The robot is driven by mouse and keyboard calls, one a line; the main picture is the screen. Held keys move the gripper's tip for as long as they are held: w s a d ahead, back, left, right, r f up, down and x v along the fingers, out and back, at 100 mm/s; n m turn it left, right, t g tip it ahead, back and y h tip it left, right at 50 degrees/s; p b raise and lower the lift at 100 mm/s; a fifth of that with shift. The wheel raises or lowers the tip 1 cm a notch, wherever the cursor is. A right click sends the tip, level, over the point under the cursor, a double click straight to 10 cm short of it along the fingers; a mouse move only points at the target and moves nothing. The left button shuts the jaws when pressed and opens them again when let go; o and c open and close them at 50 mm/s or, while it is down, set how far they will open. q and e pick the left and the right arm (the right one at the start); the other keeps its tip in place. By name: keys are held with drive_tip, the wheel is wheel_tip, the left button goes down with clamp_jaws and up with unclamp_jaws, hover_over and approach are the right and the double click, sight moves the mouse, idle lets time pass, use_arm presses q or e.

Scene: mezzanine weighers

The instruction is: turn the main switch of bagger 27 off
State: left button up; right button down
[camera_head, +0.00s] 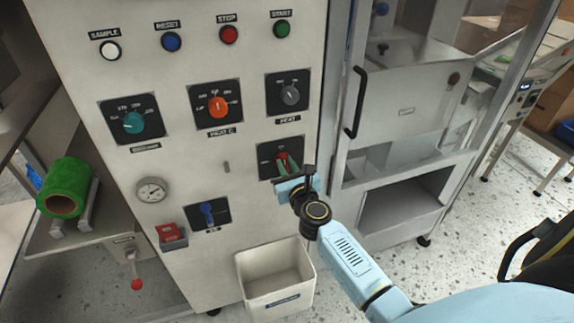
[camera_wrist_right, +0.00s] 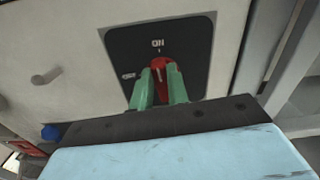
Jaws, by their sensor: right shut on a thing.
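The main switch is a red rotary knob (camera_head: 283,159) on a black plate (camera_head: 267,165) at the lower right of the cream cabinet front. In the right wrist view, the red knob (camera_wrist_right: 160,65) points up towards the ON mark; a second mark, apparently OFF, is at its left. My right gripper (camera_head: 285,171) is at the plate, with its green fingers (camera_wrist_right: 159,86) on either side of the knob, shut on it. The fingers hide the knob's lower part. My left gripper is not in view.
Above are teal (camera_head: 134,123), orange (camera_head: 218,108) and grey (camera_head: 291,95) dials and a row of buttons. A blue-handled switch (camera_head: 207,210) sits lower left. A cream bin (camera_head: 275,278) stands below. A black door handle (camera_head: 356,102) is close by on the right.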

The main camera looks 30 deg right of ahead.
drive_tip(key=shift+w+a+f+n+p, duration=0.1)
drive_tip(key=shift+a+f+n+p, duration=0.3)
drive_tip(key=shift+n, duration=2.35)
drive_tip(key=shift+a+f+n+p, duration=0.1)
drive_tip(key=shift+n+p, duration=0.6)
drive_tip(key=shift+n, duration=2.1)
drive_tip(key=shift+w+a+f+n+p, duration=0.2)
drive_tip(key=shift+n+p, duration=0.35)
drive_tip(key=shift+n, duration=2.2)
drive_tip(key=shift+s+f+n, duration=0.1)
drive_tip(key=shift+s+n, duration=0.05)
drive_tip(key=shift+n, duration=0.15)
drive_tip(key=c, duration=1.4)
unclamp_jaws()
drive_tip(key=shift+o, duration=0.2)
drive_tip(key=v, duration=1.3)
drive_tip(key=shift+s, duration=0.25)
